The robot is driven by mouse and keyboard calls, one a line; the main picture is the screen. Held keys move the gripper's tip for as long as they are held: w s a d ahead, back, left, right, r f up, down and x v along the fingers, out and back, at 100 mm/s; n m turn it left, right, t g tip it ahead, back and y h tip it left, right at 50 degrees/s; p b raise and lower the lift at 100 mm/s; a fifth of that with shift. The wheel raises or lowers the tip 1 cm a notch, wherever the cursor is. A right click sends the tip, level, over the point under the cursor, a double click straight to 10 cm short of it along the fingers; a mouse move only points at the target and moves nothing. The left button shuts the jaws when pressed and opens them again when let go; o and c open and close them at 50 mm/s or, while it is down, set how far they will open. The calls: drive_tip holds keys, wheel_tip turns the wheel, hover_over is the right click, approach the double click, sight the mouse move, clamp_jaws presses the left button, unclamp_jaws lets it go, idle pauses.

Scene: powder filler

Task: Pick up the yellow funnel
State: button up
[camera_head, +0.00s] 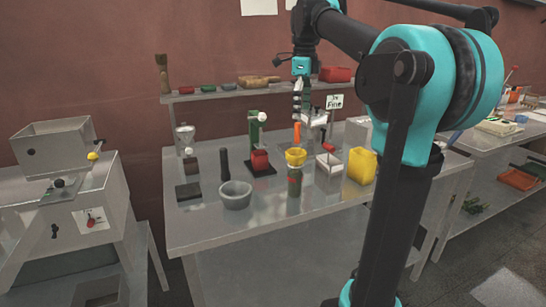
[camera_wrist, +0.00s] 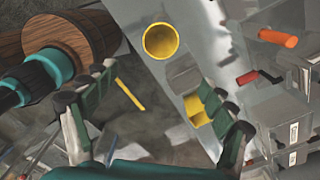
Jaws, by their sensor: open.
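The yellow funnel (camera_head: 295,157) sits wide end up on top of a green cylindrical container (camera_head: 294,182) near the front of the metal table. In the wrist view the funnel (camera_wrist: 161,41) shows as a yellow ring seen from above, beyond the fingertips and towards the top of the picture. My gripper (camera_head: 298,108) hangs in the head view above and behind the funnel, apart from it. In the wrist view my gripper (camera_wrist: 155,78) has its two green-padded fingers spread wide with nothing between them.
A yellow bin (camera_head: 361,166) and a white box (camera_head: 329,163) stand right of the funnel. A grey bowl (camera_head: 235,195) and a red container (camera_head: 259,160) are on its left. An orange cylinder (camera_head: 297,132) stands behind. A shelf (camera_head: 215,93) runs along the back.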

sight(296, 152)
drive_tip(key=shift+m, duration=0.3)
drive_tip(key=f, duration=1.1)
drive_tip(key=a+f, duration=0.1)
drive_tip(key=f, duration=0.4)
drive_tip(key=shift+w+f, duration=0.2)
drive_tip(key=shift+w, duration=0.05)
drive_tip(key=shift+c, duration=0.4)
drive_tip(key=c, duration=1.2)
drive_tip(key=shift+o, duration=0.2)
